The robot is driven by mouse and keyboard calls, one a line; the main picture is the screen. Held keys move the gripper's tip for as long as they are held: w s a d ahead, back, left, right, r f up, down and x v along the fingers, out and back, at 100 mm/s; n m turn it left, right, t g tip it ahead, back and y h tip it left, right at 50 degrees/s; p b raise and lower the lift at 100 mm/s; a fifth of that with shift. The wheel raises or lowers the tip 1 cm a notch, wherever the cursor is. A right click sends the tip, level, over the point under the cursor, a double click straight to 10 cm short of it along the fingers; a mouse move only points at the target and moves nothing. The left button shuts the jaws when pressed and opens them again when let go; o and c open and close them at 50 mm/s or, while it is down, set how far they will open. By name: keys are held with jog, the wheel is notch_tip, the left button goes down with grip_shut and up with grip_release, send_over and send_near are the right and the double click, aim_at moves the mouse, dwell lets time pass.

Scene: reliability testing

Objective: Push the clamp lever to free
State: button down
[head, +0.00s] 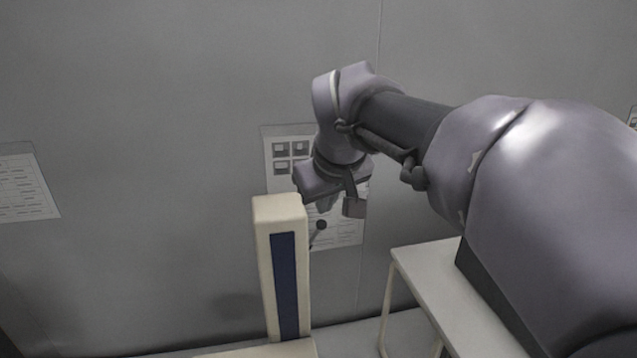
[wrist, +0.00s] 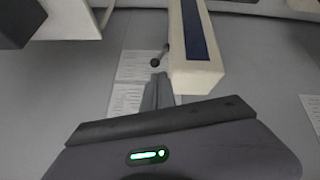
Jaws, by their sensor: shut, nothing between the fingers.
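The clamp lever (head: 320,226) is a thin dark stem with a round dark knob on the right side of a cream upright column (head: 262,245) with a dark blue front strip. Its stem leans right, away from the column. The lever also shows in the wrist view (wrist: 156,61), left of the column (wrist: 195,75). My gripper (head: 326,204) is shut and empty, just above the knob in the head view. In the wrist view its fingertips (wrist: 157,78) point at the knob, close to it. I cannot tell whether they touch.
A white table (head: 440,295) stands to the right, under my arm. Printed sheets hang on the grey wall (head: 150,90), one behind the lever (head: 348,232) and one at the far left (head: 25,185). The space left of the column is clear.

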send_near(323, 226)
jog(key=x, duration=0.5)
jog(key=shift+a+f, duration=0.1)
jog(key=shift+a, duration=0.3)
jog(key=shift+w+f, duration=0.45)
jog(key=shift+d, duration=0.15)
jog(key=shift+d+f+y+b, duration=0.1)
jog(key=shift+d+y+b, duration=0.2)
jog(key=shift+y+b, duration=0.1)
